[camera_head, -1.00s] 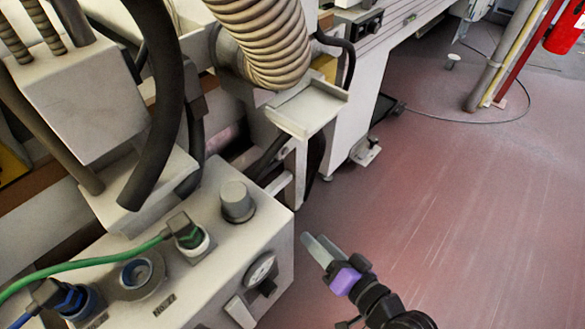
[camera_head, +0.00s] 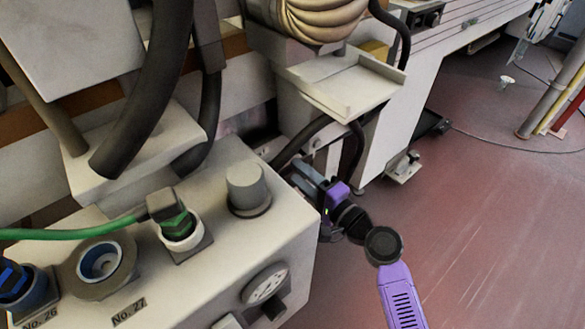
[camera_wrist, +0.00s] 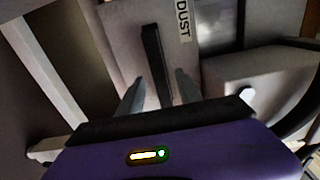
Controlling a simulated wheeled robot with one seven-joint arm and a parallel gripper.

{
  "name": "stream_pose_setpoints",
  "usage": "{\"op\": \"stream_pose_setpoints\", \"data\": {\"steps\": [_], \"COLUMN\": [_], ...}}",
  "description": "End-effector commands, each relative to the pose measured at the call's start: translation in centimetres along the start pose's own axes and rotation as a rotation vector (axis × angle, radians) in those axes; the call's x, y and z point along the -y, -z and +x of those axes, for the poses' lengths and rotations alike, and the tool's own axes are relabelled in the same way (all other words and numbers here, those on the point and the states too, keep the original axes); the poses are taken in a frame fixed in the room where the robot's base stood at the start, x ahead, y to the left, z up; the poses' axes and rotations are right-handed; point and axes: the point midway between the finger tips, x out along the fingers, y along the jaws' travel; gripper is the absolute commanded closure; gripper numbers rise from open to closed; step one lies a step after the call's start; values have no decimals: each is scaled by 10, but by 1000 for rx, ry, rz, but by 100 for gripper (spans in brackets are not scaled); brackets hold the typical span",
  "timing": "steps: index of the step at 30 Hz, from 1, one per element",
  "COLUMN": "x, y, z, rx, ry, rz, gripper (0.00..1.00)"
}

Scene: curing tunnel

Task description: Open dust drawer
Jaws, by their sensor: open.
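The dust drawer (camera_wrist: 128,45) shows in the wrist view as a pale grey front with a label reading "DUST" at its upper right. Its dark vertical bar handle (camera_wrist: 154,60) stands upright in the middle of that front. My gripper (camera_wrist: 157,88) is open, with one finger on each side of the handle's lower part in the picture. I cannot tell whether the fingers touch it. In the head view my gripper (camera_head: 308,178) is beside the grey box's far right corner; the drawer cannot be made out there.
The grey box (camera_head: 215,255) with connectors, a gauge and a green cable stands at the near left. A pale tray-like bracket (camera_head: 345,85) is above and beyond my gripper. Dark hoses (camera_head: 155,90) hang close by. The red floor (camera_head: 470,240) to the right is clear.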

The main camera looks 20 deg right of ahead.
Motion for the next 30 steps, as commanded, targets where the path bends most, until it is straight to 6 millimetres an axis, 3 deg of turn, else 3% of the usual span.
{"op": "stream_pose_setpoints", "data": {"steps": [6, 17, 18, 24, 30], "x": [0, 0, 0, 0, -1], "y": [-1, -1, 0, 0, 0], "z": [27, 34, 34, 34, 34], "rx": [2, 0, 0, 0, 0], "ry": [0, -1, -1, -1, -1], "rz": [-1, -1, -1, -1, -1], "gripper": [58, 58, 60, 99, 100]}}
